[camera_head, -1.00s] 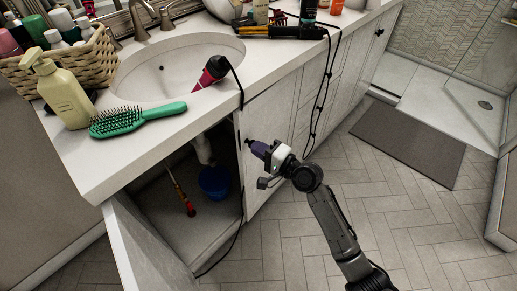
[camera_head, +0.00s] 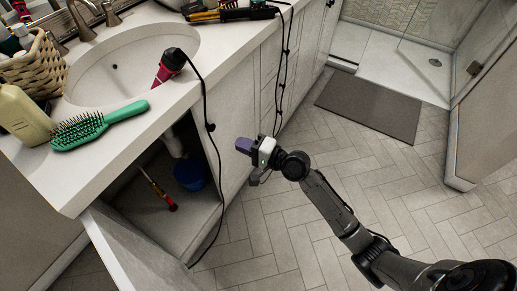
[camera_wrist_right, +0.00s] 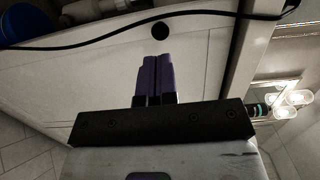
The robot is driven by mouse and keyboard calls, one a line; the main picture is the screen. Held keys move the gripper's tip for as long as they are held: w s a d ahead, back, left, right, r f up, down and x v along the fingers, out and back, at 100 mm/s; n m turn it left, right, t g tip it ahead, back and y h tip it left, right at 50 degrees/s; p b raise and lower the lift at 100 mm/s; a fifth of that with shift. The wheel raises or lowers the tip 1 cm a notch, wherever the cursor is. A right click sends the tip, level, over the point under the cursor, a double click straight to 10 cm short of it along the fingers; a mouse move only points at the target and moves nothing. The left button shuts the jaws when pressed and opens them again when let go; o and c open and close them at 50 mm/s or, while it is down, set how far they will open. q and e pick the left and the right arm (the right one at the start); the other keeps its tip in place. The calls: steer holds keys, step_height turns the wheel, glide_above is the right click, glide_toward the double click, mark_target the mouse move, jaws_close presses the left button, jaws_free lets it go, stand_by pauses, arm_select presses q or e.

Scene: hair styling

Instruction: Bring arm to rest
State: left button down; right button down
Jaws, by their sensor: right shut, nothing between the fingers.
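My right gripper (camera_head: 243,146) is in front of the vanity's cabinet doors, below the countertop, with its arm coming in from the lower right. Its purple fingers are together and empty; they also show in the right wrist view (camera_wrist_right: 154,76), pointing toward a pale cabinet panel with a dark round knob (camera_wrist_right: 161,30). A black cord (camera_wrist_right: 90,46) crosses that panel beyond the fingers. My left gripper is in neither view.
A green hairbrush (camera_head: 95,128) and a red-and-black hair tool (camera_head: 167,68) lie on the counter by the sink. The tool's cord hangs past the open cabinet, which holds a blue bucket (camera_head: 191,174). The tiled floor around a grey mat (camera_head: 370,105) is clear.

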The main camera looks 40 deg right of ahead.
steer(key=shift+a+v, duration=0.15)
steer(key=shift+v, duration=1.15)
steer(key=shift+a+v, duration=0.15)
steer(key=shift+v, duration=1.2)
steer(key=shift+s, duration=0.15)
steer(key=s+a+f+n+g+h, duration=0.2)
steer(key=s+f+n+g+h, duration=0.35)
steer(key=s, duration=0.85)
steer(key=s+a+f+n+g+h, duration=0.25)
steer(key=s+f+n+g, duration=0.6)
steer(key=s, duration=0.55)
step_height(320, 180, up, 31)
steer(key=t+p, duration=0.1)
steer(key=p, duration=3.1)
steer(key=shift+d+f+t+h, duration=0.25)
steer(key=shift+d+t+h, duration=0.05)
steer(key=shift+d+t, duration=0.1)
